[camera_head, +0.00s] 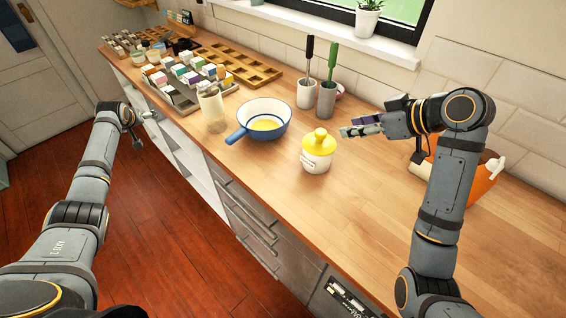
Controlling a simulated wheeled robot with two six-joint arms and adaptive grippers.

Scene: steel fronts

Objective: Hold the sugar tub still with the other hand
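The sugar tub appears to be the white tub with a yellow knobbed lid (317,152), upright on the wooden counter near its front edge. Its lid is on, and small dark lettering shows on its front. My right gripper (348,127) is just right of and slightly behind the tub, pointing left toward it. Its two fingers look apart, with nothing between them, and they do not appear to touch the tub. My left gripper (152,114) is far to the left, by the counter's front edge, away from the tub. It is small and seen at an angle, so its fingers are unclear.
A blue pan (264,116) with yellow contents stands left of the tub. Behind are two holders (326,99) with upright handled tools. A glass bottle (210,101) and a tray of small boxes (180,95) stand farther left. An orange container (483,178) is partly behind my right arm.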

